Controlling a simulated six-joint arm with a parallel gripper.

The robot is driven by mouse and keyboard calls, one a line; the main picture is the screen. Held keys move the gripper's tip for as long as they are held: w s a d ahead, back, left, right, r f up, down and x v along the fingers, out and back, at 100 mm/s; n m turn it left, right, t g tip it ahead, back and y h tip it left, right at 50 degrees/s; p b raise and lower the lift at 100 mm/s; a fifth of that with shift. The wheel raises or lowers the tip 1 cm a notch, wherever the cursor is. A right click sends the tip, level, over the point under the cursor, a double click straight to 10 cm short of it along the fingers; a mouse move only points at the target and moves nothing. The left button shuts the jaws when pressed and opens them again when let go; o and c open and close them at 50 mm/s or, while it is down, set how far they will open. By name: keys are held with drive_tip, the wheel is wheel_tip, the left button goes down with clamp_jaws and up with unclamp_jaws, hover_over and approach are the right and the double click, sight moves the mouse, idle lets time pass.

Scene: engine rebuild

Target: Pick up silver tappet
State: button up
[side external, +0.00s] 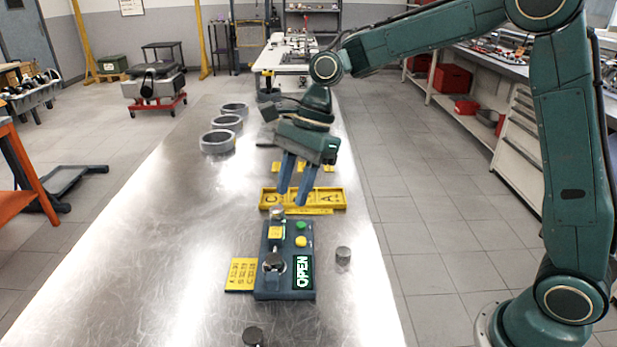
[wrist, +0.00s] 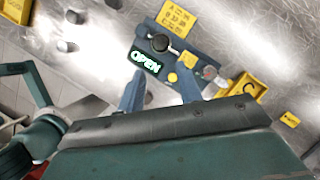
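A small silver cylinder (side external: 277,213), which looks like a tappet, stands at the far end of the blue-grey control box (side external: 265,232); it also shows in the wrist view (wrist: 209,72). A grey cylinder (side external: 343,256) stands on the table right of the box. A darker cylinder (side external: 253,337) stands at the near edge. I cannot tell for certain which is the silver tappet. My gripper (side external: 293,198) is open and empty, its blue fingers pointing down above the table beyond the box. In the wrist view, its fingers (wrist: 162,82) are spread apart.
The box shows "OPEN", a black knob and coloured buttons. A yellow label plate (side external: 241,274) lies left of it. A yellow lettered tray (side external: 335,198) lies behind it. Several grey rings (side external: 217,141) stand farther back. The table's left side is clear.

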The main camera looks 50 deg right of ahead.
hover_over(274, 258)
drive_tip(key=d, duration=0.2)
drive_tip(key=shift+d+f, duration=0.2)
drive_tip(key=shift+f, duration=3.8)
drive_tip(key=shift+x, duration=2.6)
drive_tip(key=c, duration=0.6)
drive_tip(key=shift+r, duration=0.1)
